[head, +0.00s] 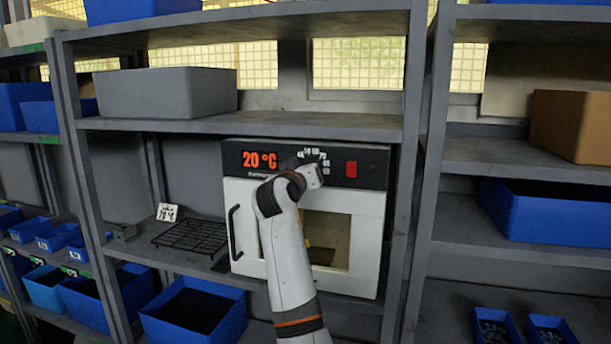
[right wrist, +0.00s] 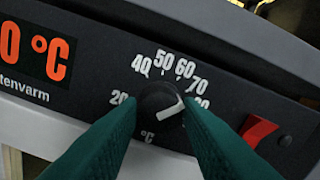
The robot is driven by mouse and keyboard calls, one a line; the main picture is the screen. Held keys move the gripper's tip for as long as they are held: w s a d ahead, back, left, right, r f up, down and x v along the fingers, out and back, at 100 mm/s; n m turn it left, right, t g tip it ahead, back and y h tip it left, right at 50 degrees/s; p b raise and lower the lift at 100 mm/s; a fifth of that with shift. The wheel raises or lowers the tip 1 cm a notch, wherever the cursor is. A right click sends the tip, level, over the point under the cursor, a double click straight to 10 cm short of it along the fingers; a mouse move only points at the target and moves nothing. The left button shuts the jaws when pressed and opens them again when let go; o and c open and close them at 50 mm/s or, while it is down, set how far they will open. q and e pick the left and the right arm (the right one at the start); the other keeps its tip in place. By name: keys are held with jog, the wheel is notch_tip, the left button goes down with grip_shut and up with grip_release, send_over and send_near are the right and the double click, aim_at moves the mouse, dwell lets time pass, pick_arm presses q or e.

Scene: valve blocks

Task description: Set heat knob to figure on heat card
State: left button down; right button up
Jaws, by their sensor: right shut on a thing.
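The heat knob (right wrist: 158,101) is a round black knob on the oven's dark panel, with numbers around it. Its white pointer aims right and slightly up, roughly toward the partly hidden figure after 70. My right gripper (right wrist: 160,105) is shut on it, one green finger on each side. In the head view my right gripper (head: 312,174) covers the knob. The heat card (head: 167,212) stands on the shelf left of the oven and appears to read 70 °C. The oven display (head: 260,160) reads 20 °C in orange. My left gripper is not in view.
The white oven (head: 372,225) sits on the middle shelf, its door closed. A red switch (head: 351,169) is right of the knob. A black wire rack (head: 190,237) lies left of the oven. Shelf posts (head: 411,150) and blue bins (head: 193,312) surround it.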

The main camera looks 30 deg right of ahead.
dwell(0.5)
jog(key=o, duration=1)
jog(key=b+v, duration=0.2)
jog(key=v, duration=1)
jog(key=shift+w, duration=0.1)
